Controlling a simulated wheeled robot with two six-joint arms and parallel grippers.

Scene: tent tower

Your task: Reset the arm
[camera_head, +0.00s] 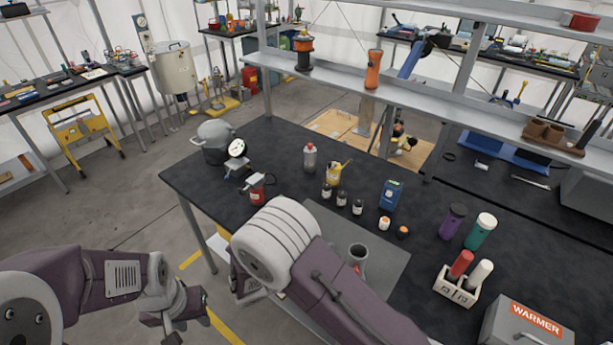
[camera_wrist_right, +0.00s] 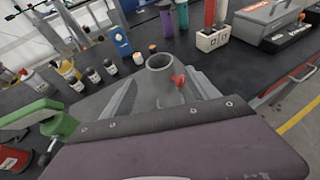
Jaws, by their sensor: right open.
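My right arm (camera_head: 335,285) reaches in from the bottom right over the dark workbench (camera_head: 215,180); its gripper is hidden in the head view. In the right wrist view my right gripper (camera_wrist_right: 163,88) is open, its two fingers spread on either side of a grey cup-like vessel (camera_wrist_right: 161,78) with a red part on its side. The vessel also shows in the head view (camera_head: 359,253), beside my arm. I cannot tell whether the fingers touch it. My left gripper (camera_head: 180,316) is at the lower left, over the floor and away from the bench; its jaws are unclear.
A grey mat (camera_head: 395,262) lies under the vessel. Several small bottles, a blue container (camera_head: 391,194) and a yellow one (camera_head: 334,174) stand behind it. A white holder (camera_head: 457,288) and a warmer box (camera_head: 527,325) stand right. A shelf (camera_head: 430,115) crosses above the back.

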